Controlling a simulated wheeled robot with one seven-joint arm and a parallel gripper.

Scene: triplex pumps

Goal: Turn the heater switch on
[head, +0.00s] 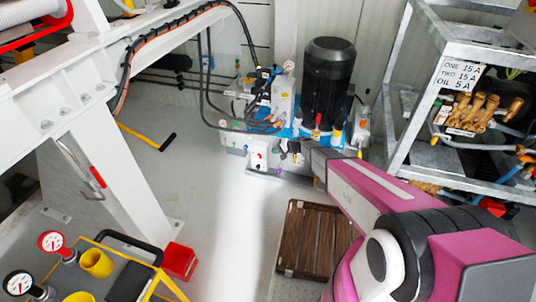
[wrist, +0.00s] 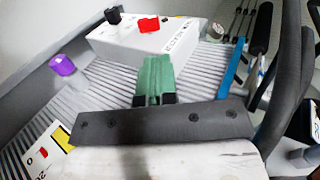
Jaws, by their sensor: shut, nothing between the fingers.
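A white control box (wrist: 150,38) with a black knob (wrist: 114,14) and a red switch (wrist: 148,24) is at the top of the wrist view. Its side lettering is too blurred to read, so I cannot tell which control is the heater switch. My gripper (wrist: 155,75) is shut and empty, with its green fingertips just in front of the box's near edge. Whether they touch it is unclear. In the head view, small white boxes (head: 258,155) with knobs sit on the front of the pump unit. My arm reaches toward them, its end partly hidden.
A purple knob (wrist: 62,64) is left of my fingers. Black hoses (wrist: 285,90) run along the right. A black motor (head: 329,80) stands behind, and a metal rack (head: 400,110) is at the right.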

